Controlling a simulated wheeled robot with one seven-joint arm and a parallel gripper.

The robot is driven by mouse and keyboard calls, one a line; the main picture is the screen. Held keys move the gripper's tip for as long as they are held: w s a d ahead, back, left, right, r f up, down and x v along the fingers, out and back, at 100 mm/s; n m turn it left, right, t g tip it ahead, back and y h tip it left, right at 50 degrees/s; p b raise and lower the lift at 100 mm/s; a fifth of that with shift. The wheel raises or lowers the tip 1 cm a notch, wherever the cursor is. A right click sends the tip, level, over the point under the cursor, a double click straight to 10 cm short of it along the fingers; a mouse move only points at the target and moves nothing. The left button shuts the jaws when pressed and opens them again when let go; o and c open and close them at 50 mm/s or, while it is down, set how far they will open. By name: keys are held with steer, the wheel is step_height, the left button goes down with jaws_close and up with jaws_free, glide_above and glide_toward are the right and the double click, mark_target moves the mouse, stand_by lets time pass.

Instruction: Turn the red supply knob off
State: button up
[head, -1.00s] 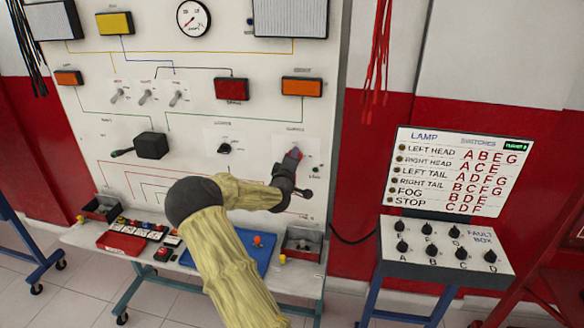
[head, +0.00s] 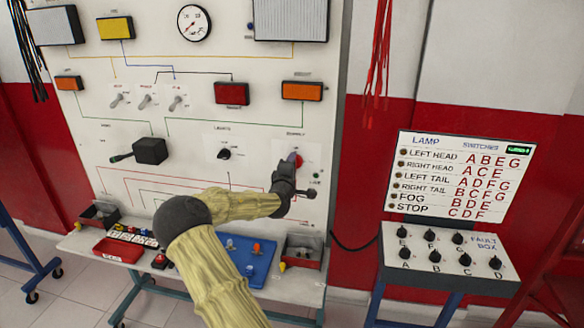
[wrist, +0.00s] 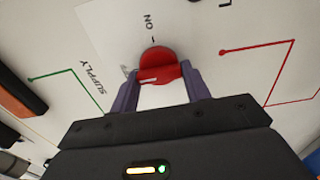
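The red supply knob (wrist: 158,62) is on the white panel, with the word ON above it and SUPPLY to its left in the wrist view. A short white line shows on its bar, toward the left end. My gripper (wrist: 160,76) has one purple finger at each side of the knob, close against it. I cannot tell whether the fingers press on it. In the head view, my gripper (head: 293,163) is at the panel's lower right and hides most of the knob. Any OFF label is not readable.
A black knob (head: 224,153) and a black lever box (head: 150,150) are to the left on the panel. Below, a shelf (head: 85,243) holds trays and a blue board (head: 247,262). A fault box (head: 448,268) stands to the right.

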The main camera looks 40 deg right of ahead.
steer(key=o, duration=0.4)
steer(key=shift+a, duration=0.1)
steer(key=b+v, duration=0.3)
steer(key=v, duration=1.4)
steer(key=shift+s+a, duration=0.1)
steer(key=shift+s, duration=0.05)
